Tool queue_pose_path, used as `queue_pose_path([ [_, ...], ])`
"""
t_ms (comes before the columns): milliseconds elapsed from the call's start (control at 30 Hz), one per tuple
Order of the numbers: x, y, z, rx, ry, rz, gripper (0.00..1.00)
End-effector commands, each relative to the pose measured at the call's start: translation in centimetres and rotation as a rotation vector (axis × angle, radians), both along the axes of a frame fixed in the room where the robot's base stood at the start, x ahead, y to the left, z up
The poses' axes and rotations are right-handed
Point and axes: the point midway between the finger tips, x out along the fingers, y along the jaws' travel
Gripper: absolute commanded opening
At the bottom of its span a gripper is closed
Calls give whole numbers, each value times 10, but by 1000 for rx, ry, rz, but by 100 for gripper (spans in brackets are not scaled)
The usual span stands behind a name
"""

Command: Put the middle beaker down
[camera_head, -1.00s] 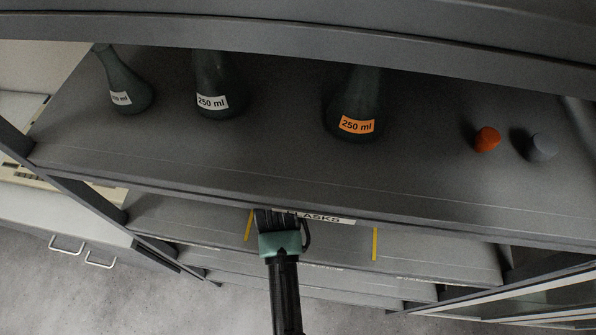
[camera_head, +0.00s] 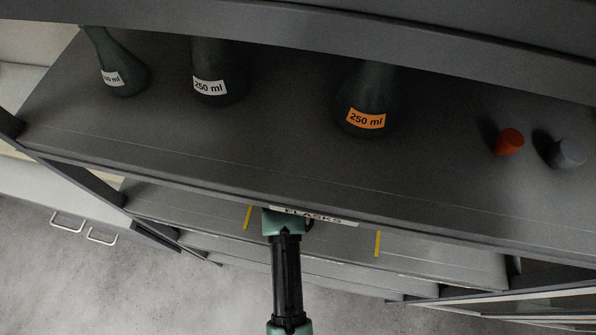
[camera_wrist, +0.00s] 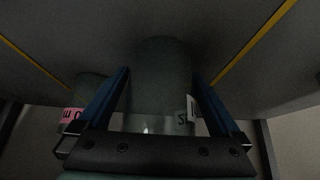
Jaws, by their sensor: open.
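In the wrist view a grey-green glass beaker (camera_wrist: 160,98) stands between the two blue fingers of my gripper (camera_wrist: 160,74). A white label with dark letters shows partly at its right side. The fingers are apart, one on each side of the beaker; I cannot tell whether either touches it. A second beaker (camera_wrist: 85,92) with a pink label stands to the left, partly behind the left finger. In the head view my gripper and the beakers are hidden under the upper shelf, and only my arm shows.
The upper shelf (camera_head: 230,165) holds several labelled 250 ml flasks (camera_head: 366,105), an orange stopper (camera_head: 508,141) and a grey stopper (camera_head: 567,152). Its front edge carries a "FLASKS" label (camera_head: 318,216) above my arm. Yellow lines (camera_wrist: 255,45) mark the surface on both sides of my gripper.

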Motion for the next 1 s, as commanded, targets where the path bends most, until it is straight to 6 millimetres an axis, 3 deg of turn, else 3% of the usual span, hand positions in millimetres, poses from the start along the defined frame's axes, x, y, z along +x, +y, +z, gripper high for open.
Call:
queue_pose_path([
  [233, -6, 2, 13, 0, -4, 1, 100],
  [700, -99, 20, 11, 0, 1, 1, 100],
  [1000, -123, 25, 13, 1, 0, 1, 100],
])
